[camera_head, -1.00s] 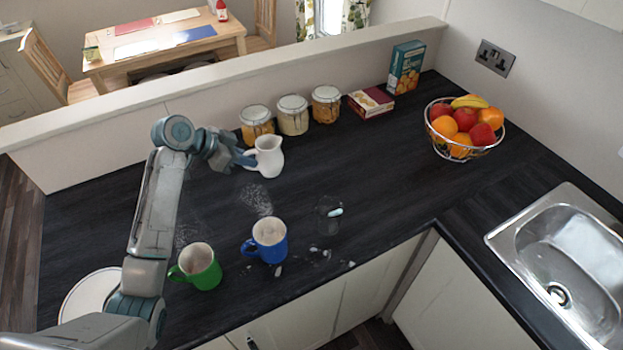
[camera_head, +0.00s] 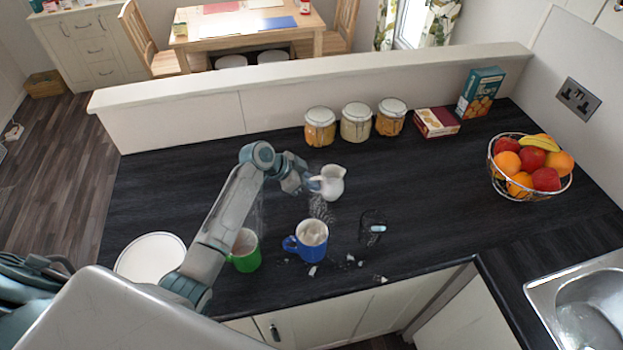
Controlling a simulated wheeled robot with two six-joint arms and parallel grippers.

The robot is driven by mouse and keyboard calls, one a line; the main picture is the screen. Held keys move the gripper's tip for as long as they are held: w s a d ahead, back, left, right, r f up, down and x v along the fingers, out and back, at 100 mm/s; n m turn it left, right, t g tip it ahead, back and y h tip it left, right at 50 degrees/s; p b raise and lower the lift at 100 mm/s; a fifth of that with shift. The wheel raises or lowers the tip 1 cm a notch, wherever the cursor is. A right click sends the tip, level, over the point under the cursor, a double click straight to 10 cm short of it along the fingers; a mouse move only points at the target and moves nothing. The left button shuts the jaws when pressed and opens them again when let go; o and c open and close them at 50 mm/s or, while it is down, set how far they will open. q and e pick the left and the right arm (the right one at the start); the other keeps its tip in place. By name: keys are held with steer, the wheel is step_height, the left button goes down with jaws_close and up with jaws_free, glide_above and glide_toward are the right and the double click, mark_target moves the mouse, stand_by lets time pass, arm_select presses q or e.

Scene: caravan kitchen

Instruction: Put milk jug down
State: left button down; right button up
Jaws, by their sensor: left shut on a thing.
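The white milk jug (camera_head: 333,186) is over the middle of the dark worktop (camera_head: 430,210), in front of the jars and behind the blue mug. Its handle side faces left and its spout points to the upper right. My left gripper (camera_head: 313,184) comes in from the left and is shut on the jug at its handle side. The handle is partly hidden by the fingers. I cannot tell whether the jug's base touches the worktop. My right gripper is not in view.
A blue mug (camera_head: 313,238) and a green mug (camera_head: 245,255) stand near the front edge, with white bits beside them. Jars (camera_head: 356,126) line the back wall. A fruit basket (camera_head: 530,168) is right. Worktop right of the jug is clear.

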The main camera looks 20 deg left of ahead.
arm_select(q)
steer(key=c, duration=1.5)
jaws_free()
steer(key=shift+s+a, duration=0.1)
steer(key=shift+s+a+r+b, duration=0.1)
steer(key=shift+a+r+b, duration=0.15)
steer(key=shift+b, duration=0.2)
steer(key=b+v, duration=0.5)
steer(key=v, duration=0.6)
steer(key=shift+s+r, duration=0.1)
steer(key=shift+s, duration=0.05)
